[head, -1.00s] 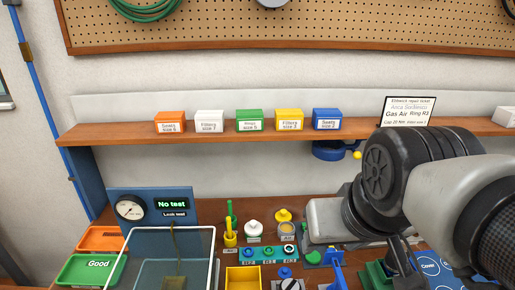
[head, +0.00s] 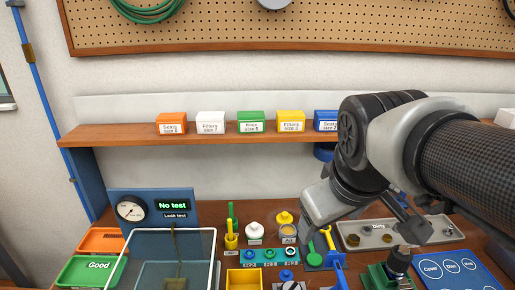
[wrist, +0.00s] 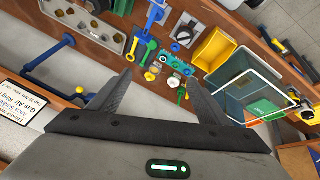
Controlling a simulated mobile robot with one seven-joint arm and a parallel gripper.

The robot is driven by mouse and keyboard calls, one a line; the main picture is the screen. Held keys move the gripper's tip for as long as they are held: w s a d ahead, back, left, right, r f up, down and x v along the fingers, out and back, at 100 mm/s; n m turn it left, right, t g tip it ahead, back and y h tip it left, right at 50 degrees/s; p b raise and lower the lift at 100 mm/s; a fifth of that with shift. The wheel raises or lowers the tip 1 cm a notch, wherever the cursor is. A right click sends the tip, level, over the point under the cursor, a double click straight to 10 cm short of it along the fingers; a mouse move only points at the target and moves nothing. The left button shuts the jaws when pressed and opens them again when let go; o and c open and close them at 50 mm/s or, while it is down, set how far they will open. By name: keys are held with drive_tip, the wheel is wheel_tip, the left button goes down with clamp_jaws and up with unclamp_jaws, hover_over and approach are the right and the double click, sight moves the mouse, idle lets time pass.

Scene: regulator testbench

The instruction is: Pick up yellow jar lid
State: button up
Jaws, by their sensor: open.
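The yellow jar lid (head: 285,217) sits on a small labelled jar on the bench in the head view, just left of my grey gripper body. In the wrist view the yellow lid (wrist: 150,76) lies between my fingers in the picture, but beyond them. My gripper (wrist: 160,77) is open and empty, with both fingers spread apart. In the head view its fingertips are hard to make out.
A white-lidded jar (head: 254,229) stands left of the yellow one, with a yellow and green tool beside it. A teal rack (head: 269,256) is in front. A Dirty tray (head: 440,240) lies to the right, and a shelf (head: 220,137) with coloured boxes runs behind.

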drive_tip(key=w+f+n+h+b, duration=0.1)
drive_tip(key=w+f+n, duration=0.1)
drive_tip(key=w+n, duration=0.7)
drive_tip(key=n+g+b, duration=0.1)
drive_tip(key=n+b, duration=0.3)
drive_tip(key=n, duration=1.4)
hover_over(285, 214)
drive_tip(key=s, duration=0.3)
drive_tip(key=f, duration=2.7)
drive_tip(key=shift+w+a, duration=0.25)
drive_tip(key=shift+a, duration=0.1)
drive_tip(key=shift+a+x, duration=0.1)
drive_tip(key=shift+x, duration=1.35)
drive_tip(key=shift+a+x, duration=0.15)
drive_tip(key=shift+x, duration=1.25)
drive_tip(key=shift+w, duration=0.15)
drive_tip(key=c, duration=1)
